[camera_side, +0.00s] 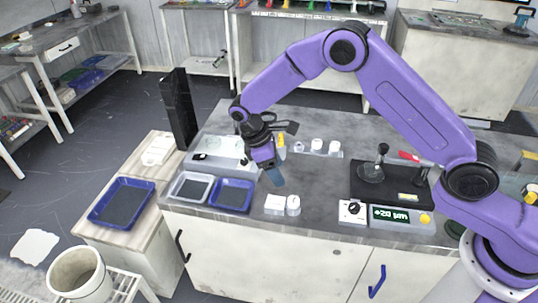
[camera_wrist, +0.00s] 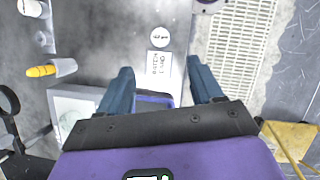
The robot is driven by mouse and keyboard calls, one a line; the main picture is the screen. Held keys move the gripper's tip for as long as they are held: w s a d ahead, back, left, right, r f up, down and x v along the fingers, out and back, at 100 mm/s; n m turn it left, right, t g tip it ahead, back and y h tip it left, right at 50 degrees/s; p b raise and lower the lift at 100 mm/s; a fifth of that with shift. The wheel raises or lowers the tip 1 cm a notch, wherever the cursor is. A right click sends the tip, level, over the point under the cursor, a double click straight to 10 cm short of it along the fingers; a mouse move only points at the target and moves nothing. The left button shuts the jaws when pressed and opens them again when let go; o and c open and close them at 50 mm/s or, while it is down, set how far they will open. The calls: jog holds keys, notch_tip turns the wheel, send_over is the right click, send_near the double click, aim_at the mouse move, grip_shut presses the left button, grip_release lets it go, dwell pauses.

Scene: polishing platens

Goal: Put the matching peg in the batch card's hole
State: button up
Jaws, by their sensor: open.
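The batch card (camera_wrist: 158,64) is a small white lettered piece in the wrist view. A round white piece (camera_wrist: 160,37) with a dark mark on top stands just beyond it. In the side view the white card block (camera_side: 274,203) and a white cylinder (camera_side: 293,205) stand side by side near the bench's front edge. Several small white pieces, including a white cylinder (camera_side: 316,144), stand farther back. I cannot tell which piece is the matching peg, and no hole is clear. My gripper (camera_side: 277,181) is open and empty above the bench, behind the card block; its fingers also show in the wrist view (camera_wrist: 162,85).
A grey tray (camera_side: 174,195) and a blue tray (camera_side: 216,205) lie left of my gripper. A yellow-tipped piece (camera_wrist: 41,71) shows at the wrist view's left. A dark stand (camera_side: 372,175) and a "+20 µm" display (camera_side: 390,215) occupy the right. Bare bench lies between.

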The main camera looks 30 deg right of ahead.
jog(key=v, duration=0.5)
dwell(0.4)
jog(key=s+d+r+t+y, duration=0.1)
jog(key=s+d+r, duration=0.1)
jog(key=s+r, duration=0.45)
jog(key=s+d+r+t+y, duration=0.1)
jog(key=s+d+r, duration=0.15)
jog(key=s, duration=0.65)
jog(key=s+d+y, duration=0.1)
jog(key=s+d, duration=0.4)
jog(key=s, duration=0.4)
jog(key=s+d+r+y, duration=0.1)
jog(key=s+d, duration=0.4)
jog(key=s, duration=0.4)
jog(key=shift+r+n, duration=0.25)
jog(key=shift+n, duration=0.05)
